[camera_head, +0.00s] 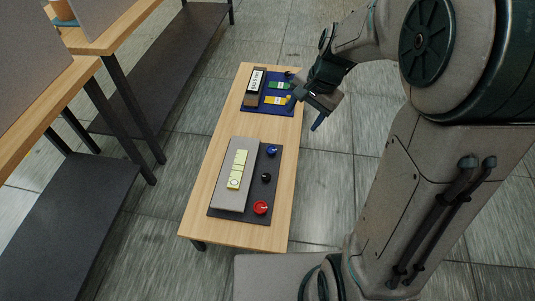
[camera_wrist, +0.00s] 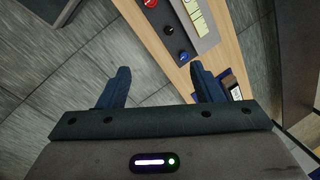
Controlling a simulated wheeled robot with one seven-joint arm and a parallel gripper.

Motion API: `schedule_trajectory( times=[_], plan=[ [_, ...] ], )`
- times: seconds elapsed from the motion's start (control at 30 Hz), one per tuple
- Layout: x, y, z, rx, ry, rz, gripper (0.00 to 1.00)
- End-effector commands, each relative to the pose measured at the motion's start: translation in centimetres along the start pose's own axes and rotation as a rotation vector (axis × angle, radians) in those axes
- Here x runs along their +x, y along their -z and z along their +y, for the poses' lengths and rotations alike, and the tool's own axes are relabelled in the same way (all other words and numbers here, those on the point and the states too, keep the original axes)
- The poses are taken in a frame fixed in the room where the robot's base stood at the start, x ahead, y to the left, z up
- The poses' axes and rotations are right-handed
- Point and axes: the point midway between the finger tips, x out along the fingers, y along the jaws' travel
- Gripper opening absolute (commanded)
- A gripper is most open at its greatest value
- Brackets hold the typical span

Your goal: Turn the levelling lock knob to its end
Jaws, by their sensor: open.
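A dark panel (camera_head: 247,213) lies on the near half of a narrow wooden bench, with a red knob (camera_head: 261,208), a black knob (camera_head: 266,177) and a blue knob (camera_head: 271,150) in a row along its right side. I cannot read which is the levelling lock knob. The red knob (camera_wrist: 150,3), black knob (camera_wrist: 168,30) and blue knob (camera_wrist: 183,57) also show in the wrist view. My gripper (camera_wrist: 160,72) is open, with nothing between its fingers. In the head view it hangs at the bench's right edge, beyond the panel and apart from the knobs.
A grey block (camera_head: 228,200) with yellow labels stands left of the knobs. Farther along the bench (camera_head: 200,215), a blue mat (camera_head: 262,106) holds a green piece, a yellow piece and a labelled brown block. Shelving stands at left.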

Motion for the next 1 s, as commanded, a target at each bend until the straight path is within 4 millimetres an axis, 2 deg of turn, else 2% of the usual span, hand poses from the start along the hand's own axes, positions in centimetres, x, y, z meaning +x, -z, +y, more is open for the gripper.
schedule_trajectory(
  times=[0.03,0.17,0.4,0.5,0.6,0.73,1.0],
  plan=[
    [4.1,1.3,-0.2,0.063,0.0,-0.024,0.59],
    [11.1,4.2,-1.4,0.241,0.008,-0.069,0.59],
    [25.3,8.8,-2.6,0.567,0.003,-0.145,0.59],
    [30.7,10.2,-2.6,0.688,-0.004,-0.167,0.59],
    [35.1,11.2,-2.5,0.786,-0.012,-0.185,0.59],
    [38.6,11.9,-2.3,0.87,-0.019,-0.198,0.59],
    [41.7,11.9,-2.3,0.912,-0.023,-0.204,0.59]
  ],
)
